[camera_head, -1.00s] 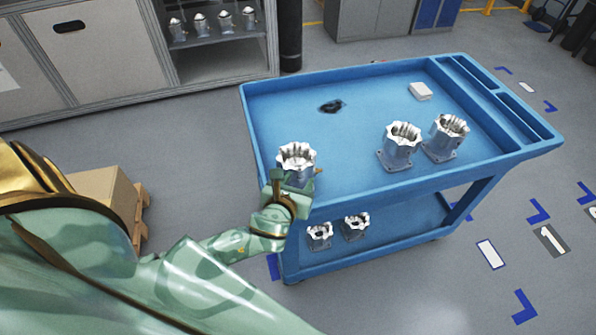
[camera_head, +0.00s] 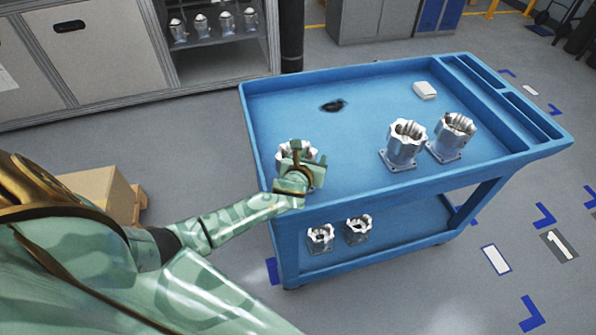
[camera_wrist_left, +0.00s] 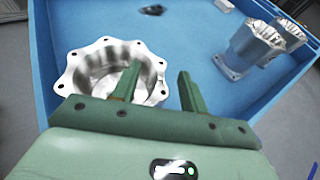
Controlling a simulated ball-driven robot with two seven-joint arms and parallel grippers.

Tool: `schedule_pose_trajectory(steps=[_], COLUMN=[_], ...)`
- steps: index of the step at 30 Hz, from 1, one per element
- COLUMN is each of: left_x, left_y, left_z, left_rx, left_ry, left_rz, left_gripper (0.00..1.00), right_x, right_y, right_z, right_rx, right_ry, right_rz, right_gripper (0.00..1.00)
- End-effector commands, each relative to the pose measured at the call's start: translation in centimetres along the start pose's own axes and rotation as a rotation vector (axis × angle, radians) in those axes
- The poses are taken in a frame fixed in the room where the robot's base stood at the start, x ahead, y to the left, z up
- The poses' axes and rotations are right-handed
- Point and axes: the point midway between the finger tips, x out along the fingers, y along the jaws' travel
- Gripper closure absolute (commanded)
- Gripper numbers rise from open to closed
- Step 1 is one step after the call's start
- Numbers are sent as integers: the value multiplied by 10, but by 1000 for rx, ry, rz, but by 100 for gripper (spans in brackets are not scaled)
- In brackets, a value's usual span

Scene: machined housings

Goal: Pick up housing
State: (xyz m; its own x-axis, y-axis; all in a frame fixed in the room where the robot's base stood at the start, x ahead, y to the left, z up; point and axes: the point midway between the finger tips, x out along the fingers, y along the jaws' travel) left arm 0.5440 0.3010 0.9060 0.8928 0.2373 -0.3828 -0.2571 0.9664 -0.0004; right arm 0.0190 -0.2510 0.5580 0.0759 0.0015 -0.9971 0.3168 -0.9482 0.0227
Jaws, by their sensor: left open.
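A silvery machined housing (camera_head: 308,153) with a scalloped, bolt-holed rim stands upright near the cart's left front corner. My left gripper (camera_head: 296,152) is over it and hides part of it in the head view. In the left wrist view, the left gripper (camera_wrist_left: 157,82) is open. One finger overlaps the opening of the housing (camera_wrist_left: 88,65); the other appears beyond its rim on the right. I cannot tell whether either finger touches the wall. Two more housings stand together at the cart's right side, a nearer one (camera_head: 404,145) and another (camera_head: 452,137). My right gripper is not in view.
The blue cart (camera_head: 345,189) has a raised rim. A dark object (camera_head: 333,106) and a white block (camera_head: 424,90) lie on top. Two housings (camera_head: 320,237) sit on the lower shelf. The cart's middle is clear. A cardboard box (camera_head: 97,190) stands on the floor at left.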

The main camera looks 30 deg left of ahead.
Motion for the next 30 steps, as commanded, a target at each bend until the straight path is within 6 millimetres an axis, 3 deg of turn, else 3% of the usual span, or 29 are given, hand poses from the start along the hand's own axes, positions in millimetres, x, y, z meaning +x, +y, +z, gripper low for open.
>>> schedule_pose_trajectory(steps=[2,6,7,30], left_x=[0,-1,-1,-1], left_y=[0,0,0,1], left_z=[0,0,0,-2], left_rx=[0,0,0,2], left_ry=[0,0,0,4], left_rz=[0,0,0,2], left_gripper=[56,95,100,100], right_x=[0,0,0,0], right_y=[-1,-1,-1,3], right_z=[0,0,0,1], right_rx=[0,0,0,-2], right_ry=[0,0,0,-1], right_rz=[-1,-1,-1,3], right_gripper=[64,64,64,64])
